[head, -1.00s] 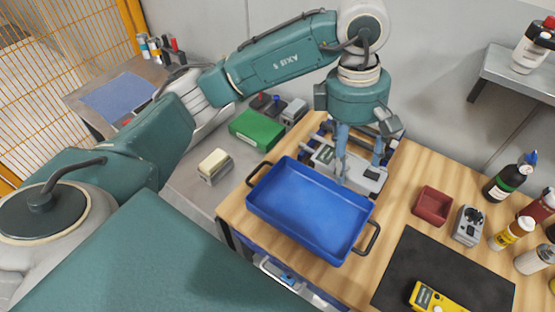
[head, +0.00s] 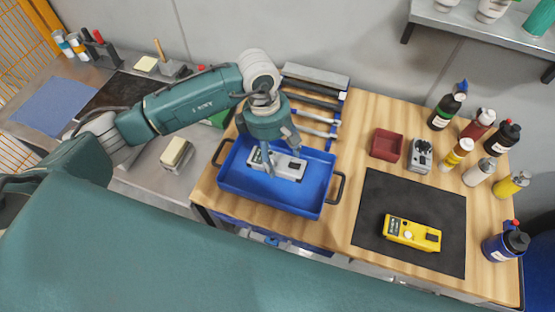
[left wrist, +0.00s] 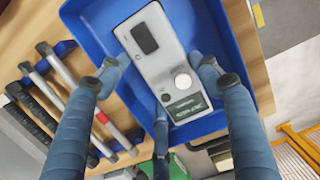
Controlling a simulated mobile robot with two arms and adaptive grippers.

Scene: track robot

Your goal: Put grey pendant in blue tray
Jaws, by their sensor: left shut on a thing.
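The grey pendant (head: 288,168), a pale grey box with a dark screen, a round knob and a dark label, is within the outline of the blue tray (head: 318,195) in the head view. My left gripper (head: 279,160) points down with its fingers around the pendant and is shut on it. In the left wrist view the pendant (left wrist: 163,57) lies between the fingers, over the blue tray (left wrist: 78,22). I cannot tell whether the pendant touches the tray floor. My right gripper is not in view.
A yellow pendant (head: 412,234) lies on a black mat (head: 372,205) to the right. A small red bin (head: 386,144), a grey box (head: 420,155) and several bottles (head: 447,108) stand behind it. Long tools (head: 315,118) lie on a rack behind the tray.

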